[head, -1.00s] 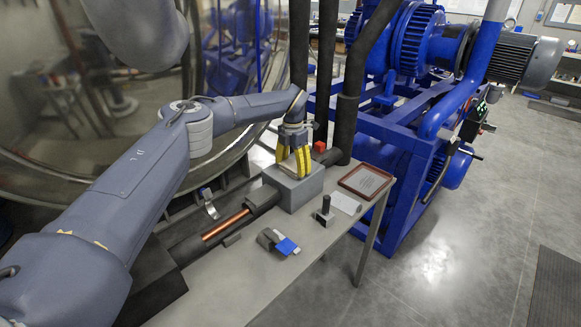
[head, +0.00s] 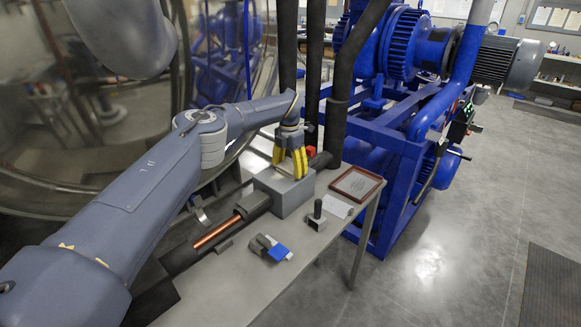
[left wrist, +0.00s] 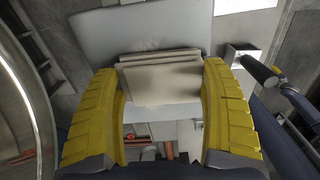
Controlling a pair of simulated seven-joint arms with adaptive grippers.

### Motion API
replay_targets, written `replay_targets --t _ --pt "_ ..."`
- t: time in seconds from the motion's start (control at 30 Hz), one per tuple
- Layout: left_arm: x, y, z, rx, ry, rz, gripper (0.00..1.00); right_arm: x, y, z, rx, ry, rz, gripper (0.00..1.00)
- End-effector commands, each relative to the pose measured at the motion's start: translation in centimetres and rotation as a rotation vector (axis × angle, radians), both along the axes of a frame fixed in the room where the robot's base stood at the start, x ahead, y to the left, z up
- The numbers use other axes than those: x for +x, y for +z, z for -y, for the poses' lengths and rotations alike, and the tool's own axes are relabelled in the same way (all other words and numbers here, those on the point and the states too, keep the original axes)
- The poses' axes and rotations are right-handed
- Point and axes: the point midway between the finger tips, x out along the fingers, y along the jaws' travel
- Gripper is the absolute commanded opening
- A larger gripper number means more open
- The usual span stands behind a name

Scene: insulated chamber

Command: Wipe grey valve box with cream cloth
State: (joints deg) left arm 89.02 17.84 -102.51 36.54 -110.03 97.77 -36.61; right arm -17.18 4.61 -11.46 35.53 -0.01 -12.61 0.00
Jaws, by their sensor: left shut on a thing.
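The grey valve box (head: 293,202) sits on the grey bench, joined to dark pipework. My left gripper (head: 290,165), with yellow fingers, points down over the top of the box. In the left wrist view the cream cloth (left wrist: 160,82) is a folded pad held between the two yellow fingers, with the grey top of the box (left wrist: 130,32) behind it. Pale smears show on that top. I cannot tell whether the cloth touches the box. The cloth does not show clearly in the head view. My right gripper is not in view.
A copper pipe (head: 217,235) runs left of the box. A small red part (head: 310,152) is close behind the gripper.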

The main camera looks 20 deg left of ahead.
Motion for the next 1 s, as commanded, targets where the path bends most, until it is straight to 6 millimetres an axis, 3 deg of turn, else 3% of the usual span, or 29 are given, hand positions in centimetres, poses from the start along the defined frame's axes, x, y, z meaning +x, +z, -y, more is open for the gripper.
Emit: replay_targets --t 0.2,1.0 --pt "-1.8 -0.4 -0.9 0.002 0.000 -0.009 0.50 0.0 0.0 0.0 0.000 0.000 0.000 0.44" --pt "-5.8 -0.2 -2.6 0.004 0.000 -0.009 0.50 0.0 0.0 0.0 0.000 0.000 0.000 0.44"
